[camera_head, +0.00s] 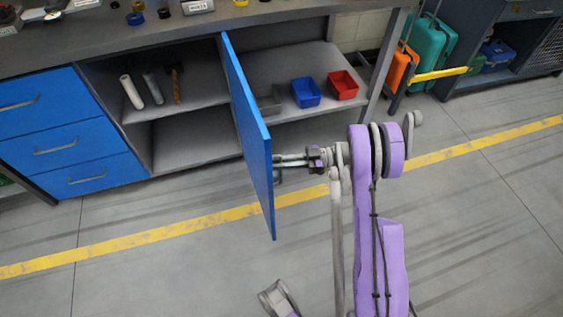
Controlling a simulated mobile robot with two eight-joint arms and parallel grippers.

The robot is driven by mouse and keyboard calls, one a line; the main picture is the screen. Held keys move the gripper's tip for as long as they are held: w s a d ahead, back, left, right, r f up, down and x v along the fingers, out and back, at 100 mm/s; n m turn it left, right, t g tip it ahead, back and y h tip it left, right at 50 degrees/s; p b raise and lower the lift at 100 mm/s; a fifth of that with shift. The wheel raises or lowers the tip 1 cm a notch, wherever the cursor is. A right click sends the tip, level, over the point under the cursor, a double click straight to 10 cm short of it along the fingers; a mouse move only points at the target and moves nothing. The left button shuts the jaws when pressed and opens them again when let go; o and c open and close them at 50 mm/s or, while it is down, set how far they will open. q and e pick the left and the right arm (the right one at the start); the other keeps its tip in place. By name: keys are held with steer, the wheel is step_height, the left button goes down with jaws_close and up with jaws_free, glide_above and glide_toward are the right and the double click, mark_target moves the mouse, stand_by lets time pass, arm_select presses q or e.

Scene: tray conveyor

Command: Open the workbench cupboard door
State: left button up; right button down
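The blue cupboard door (250,135) stands swung well out from the workbench, seen nearly edge-on, with the shelved inside open to view. My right arm comes up from the bottom, and its gripper (288,160) is at the door's right-hand, outer face. Its fingers lie close together around the grey handle (278,178), of which only a small lower part shows; the contact itself is mostly hidden.
The cupboard shelf (190,100) holds rolls and a hammer. A blue bin (306,92) and a red bin (342,85) stand right of the door. Blue drawers (60,140) are at left. Suitcases (430,50) stand at back right. The floor in front is clear.

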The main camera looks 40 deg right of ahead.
steer(key=c, duration=1.2)
jaws_free()
steer(key=shift+w, duration=0.1)
steer(key=shift+o, duration=0.2)
steer(key=p+v, duration=0.1)
steer(key=v, duration=1)
steer(key=shift+a, duration=0.1)
